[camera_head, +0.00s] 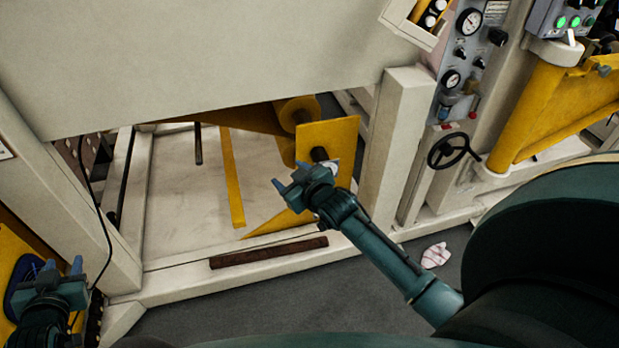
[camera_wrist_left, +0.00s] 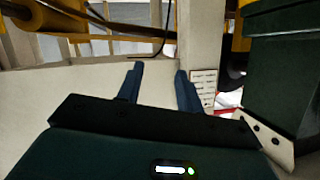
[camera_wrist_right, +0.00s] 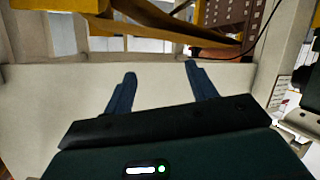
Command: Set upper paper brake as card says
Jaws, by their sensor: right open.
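A grey control panel at the upper right of the head view carries an upper gauge (camera_head: 469,21) and a lower gauge (camera_head: 451,79), with small black knobs (camera_head: 498,37) beside them. A small printed card (camera_head: 496,12) sits on the panel; its text is too small to read. I cannot tell which control is the upper paper brake. My right gripper (camera_head: 288,175) is open and empty, in front of the yellow plate in the machine's opening, well left of the panel. My left gripper (camera_head: 62,266) is open and empty at the lower left.
A black handwheel (camera_head: 449,151) is below the panel. A box with lit green buttons (camera_head: 575,21) is at the top right. A brown bar (camera_head: 268,252) lies along the frame's front rail. A crumpled cloth (camera_head: 435,255) lies on the grey floor.

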